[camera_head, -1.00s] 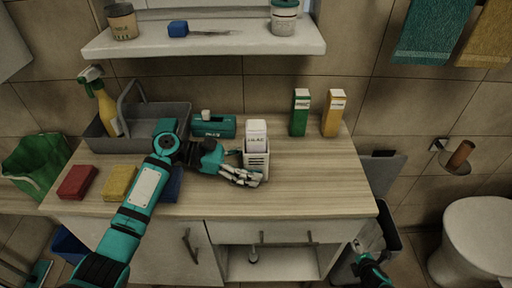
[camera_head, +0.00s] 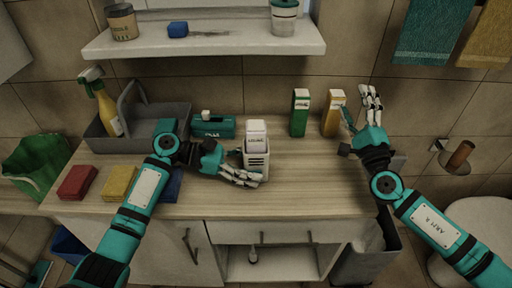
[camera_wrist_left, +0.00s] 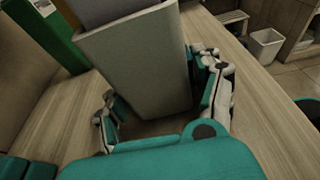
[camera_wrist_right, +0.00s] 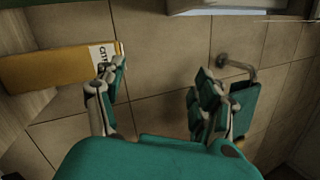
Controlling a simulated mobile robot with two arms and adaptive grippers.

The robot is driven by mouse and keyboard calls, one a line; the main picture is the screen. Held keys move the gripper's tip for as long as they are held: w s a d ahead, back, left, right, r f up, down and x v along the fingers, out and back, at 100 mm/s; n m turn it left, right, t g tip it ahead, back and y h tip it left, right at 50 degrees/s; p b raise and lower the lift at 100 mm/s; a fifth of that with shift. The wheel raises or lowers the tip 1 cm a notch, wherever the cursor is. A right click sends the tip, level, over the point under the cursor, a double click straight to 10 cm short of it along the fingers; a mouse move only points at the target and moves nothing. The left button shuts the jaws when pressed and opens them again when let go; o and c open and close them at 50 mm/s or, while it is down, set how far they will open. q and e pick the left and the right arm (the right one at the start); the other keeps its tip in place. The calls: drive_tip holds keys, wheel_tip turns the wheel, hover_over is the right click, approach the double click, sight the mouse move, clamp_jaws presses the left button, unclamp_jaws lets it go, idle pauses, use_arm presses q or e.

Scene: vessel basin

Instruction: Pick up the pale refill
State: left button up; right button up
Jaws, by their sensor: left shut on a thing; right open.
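The pale refill (camera_head: 256,142), a pale carton with small dark lettering, stands upright in a white slotted holder (camera_head: 257,165) on the counter. My left gripper (camera_head: 241,177) is shut on the holder, low on its left and front. In the left wrist view the fingers sit on both sides of the holder (camera_wrist_left: 140,65), and the refill (camera_wrist_left: 95,9) shows only at the top edge. My right gripper (camera_head: 362,106) is open and empty, raised at the counter's right end near the yellow carton (camera_head: 333,113). That carton (camera_wrist_right: 50,68) lies left of its fingers in the right wrist view.
A green carton (camera_head: 299,113) stands left of the yellow one. A teal box (camera_head: 214,127) and grey caddy (camera_head: 178,114) stand behind my left arm. Red (camera_head: 77,183) and yellow (camera_head: 119,182) blocks lie front left. The counter's right front is clear. A shelf (camera_head: 210,42) overhangs the back.

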drive_tip(key=s+a+r+m, duration=0.2)
drive_tip(key=s+a+m, duration=0.1)
drive_tip(key=a+m, duration=0.3)
drive_tip(key=s+a+r+m, duration=0.2)
drive_tip(key=s+a+m, duration=0.15)
drive_tip(key=a, duration=0.55)
drive_tip(key=s+a+r+m, duration=0.2)
drive_tip(key=s+a+m, duration=0.25)
drive_tip(key=a, duration=0.25)
use_arm(q)
drive_tip(key=shift+a, duration=0.1)
use_arm(e)
drive_tip(key=m+g+h, duration=0.2)
drive_tip(key=g+h, duration=0.1)
drive_tip(key=g, duration=0.1)
approach(256, 144)
drive_tip(key=w, duration=0.7)
drive_tip(key=shift+d, duration=0.3)
drive_tip(key=w, duration=0.3)
drive_tip(key=w+a, duration=0.1)
drive_tip(key=w, duration=0.1)
drive_tip(key=shift+w, duration=0.2)
drive_tip(key=shift+d, duration=0.1)
drive_tip(key=c, duration=1.1)
drive_tip(key=shift+c, duration=0.2)
